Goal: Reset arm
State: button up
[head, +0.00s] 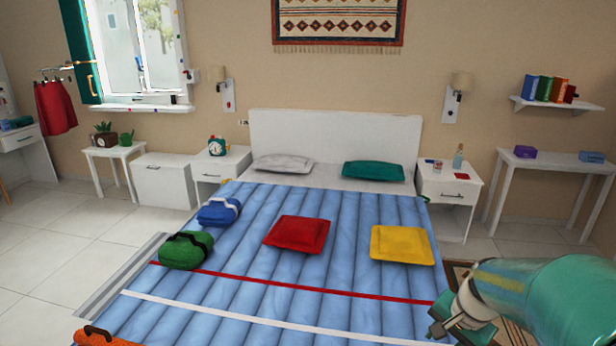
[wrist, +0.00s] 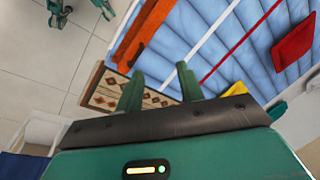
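My teal arm reaches in at the lower right of the head view, and my gripper (head: 450,322) is partly seen beside the right edge of the bed. In the wrist view the two green fingers of my gripper (wrist: 157,84) stand apart with nothing held between them. Behind them are a patterned rug (wrist: 106,92) and the blue bed (wrist: 215,25). The fingertips are small and partly cut off in the head view.
The bed (head: 230,295) carries a red cushion (head: 297,233), a yellow cushion (head: 402,245), a green bag (head: 186,250) and a blue bag (head: 219,211). A white nightstand (head: 447,200) stands right of the headboard. Tiled floor (head: 50,245) is open at left.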

jog(key=s+a+r+n+t+h, duration=0.1)
jog(key=s+a+r+n+t, duration=0.2)
jog(key=s+a+r+n, duration=0.7)
jog(key=s+a+r, duration=0.1)
jog(key=a+r, duration=0.1)
jog(key=a, duration=0.3)
jog(key=shift+s+n, duration=0.2)
jog(key=shift+n, duration=0.1)
